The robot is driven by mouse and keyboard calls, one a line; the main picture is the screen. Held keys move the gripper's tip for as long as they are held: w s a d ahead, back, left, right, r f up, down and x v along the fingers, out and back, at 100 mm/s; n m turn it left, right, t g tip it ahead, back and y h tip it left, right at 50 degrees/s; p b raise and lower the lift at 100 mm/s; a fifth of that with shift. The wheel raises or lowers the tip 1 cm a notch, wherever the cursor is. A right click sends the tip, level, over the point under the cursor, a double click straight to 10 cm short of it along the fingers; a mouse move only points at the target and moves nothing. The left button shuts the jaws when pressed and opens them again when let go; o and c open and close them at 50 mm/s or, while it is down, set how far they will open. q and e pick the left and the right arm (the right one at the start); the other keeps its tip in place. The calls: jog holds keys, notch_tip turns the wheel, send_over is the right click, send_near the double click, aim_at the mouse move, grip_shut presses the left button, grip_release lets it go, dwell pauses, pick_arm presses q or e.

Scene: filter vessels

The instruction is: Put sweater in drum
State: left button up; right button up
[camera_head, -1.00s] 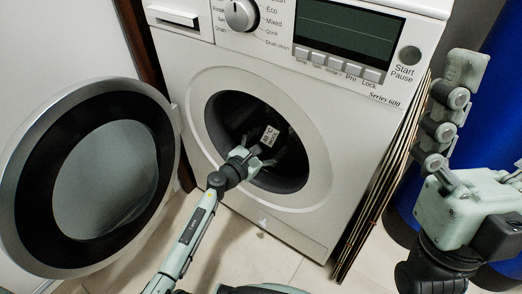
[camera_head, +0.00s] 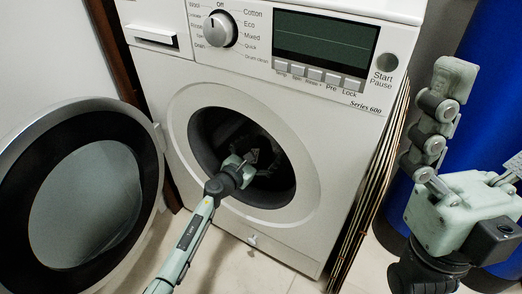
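The drum (camera_head: 283,183) is a dark round opening in the front of the white washing machine (camera_head: 173,70). My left gripper (camera_head: 259,163) reaches into the drum opening; its fingertips are small against the dark inside, and I cannot tell whether they hold anything. I cannot make out the sweater clearly now, as the inside of the drum is very dark. My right gripper (camera_head: 480,125) is at the right, with its fingers spread wide and nothing between them.
The round washer door (camera_head: 148,165) stands open at the left. Thin brown panels (camera_head: 372,185) lean along the washer's right side. A blue cylinder (camera_head: 480,60) stands behind my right gripper. The pale tiled floor (camera_head: 225,265) in front is mostly clear.

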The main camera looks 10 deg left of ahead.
pick_arm(q)
jog(key=shift+f, duration=0.1)
jog(key=shift+s+a, duration=0.25)
jog(key=shift+s, duration=0.3)
jog(key=v, duration=1.1)
